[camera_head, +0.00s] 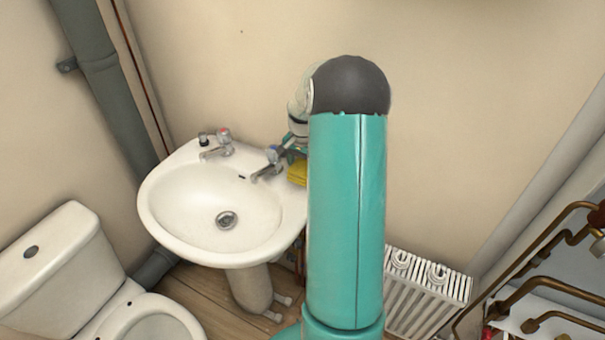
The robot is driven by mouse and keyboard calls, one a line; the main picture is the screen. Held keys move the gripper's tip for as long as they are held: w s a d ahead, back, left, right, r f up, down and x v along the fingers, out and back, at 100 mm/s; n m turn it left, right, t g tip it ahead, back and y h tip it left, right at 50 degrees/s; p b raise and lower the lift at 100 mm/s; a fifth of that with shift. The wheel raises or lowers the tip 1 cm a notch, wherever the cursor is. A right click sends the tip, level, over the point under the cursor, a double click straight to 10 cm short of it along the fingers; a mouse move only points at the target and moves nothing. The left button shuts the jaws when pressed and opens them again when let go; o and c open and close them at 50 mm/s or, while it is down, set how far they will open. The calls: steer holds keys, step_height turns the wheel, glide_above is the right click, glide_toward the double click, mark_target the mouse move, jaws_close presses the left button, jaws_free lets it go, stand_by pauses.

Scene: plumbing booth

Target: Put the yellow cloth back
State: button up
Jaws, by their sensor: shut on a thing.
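The yellow cloth (298,172) shows at the back right corner of the white sink (160,215), just right of the right tap. Its right part is hidden behind my arm. My gripper (293,153) is directly above the cloth and shut on it. The fingertips are small and partly hidden, and I cannot tell whether the cloth rests on the sink rim or hangs just above it.
Two taps, the left (218,147) and the right (268,170), stand on the sink's back rim, with a small dark-topped item (203,139) at the left. A toilet (62,265) is at lower left, a radiator (428,290) and copper pipes (545,290) at right.

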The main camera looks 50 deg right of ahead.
steer(key=shift+f, duration=1.45)
steer(key=shift+f, duration=0.1)
steer(key=o, duration=0.9)
